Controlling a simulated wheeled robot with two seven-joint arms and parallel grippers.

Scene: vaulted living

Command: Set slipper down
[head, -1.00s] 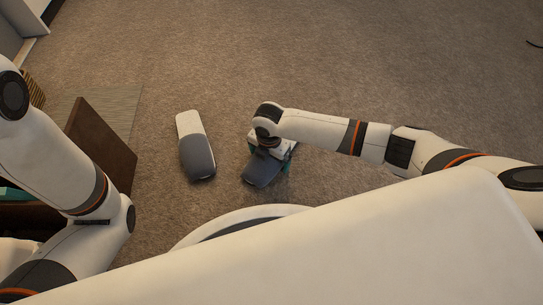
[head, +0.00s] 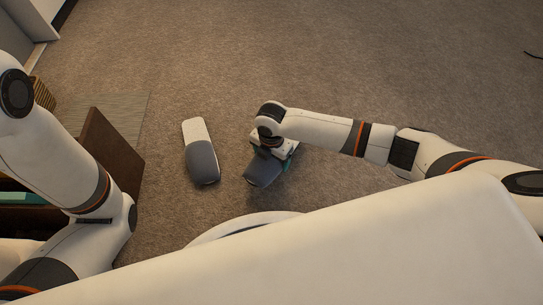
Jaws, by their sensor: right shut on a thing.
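One grey and white slipper (head: 203,162) lies on the carpet left of centre, its grey toe toward me. A second grey slipper (head: 261,171) is to its right, slightly tilted in the picture, with its toe toward the lower left. My right gripper (head: 272,150) is above this second slipper and shut on it; my wrist hides the slipper's back part and most of the fingers. I cannot tell whether this slipper touches the carpet. My left arm comes in at the left, but its gripper is out of view.
A dark brown open box or drawer (head: 108,165) stands at the left beside my left arm. A flat greenish mat (head: 120,113) lies behind it.

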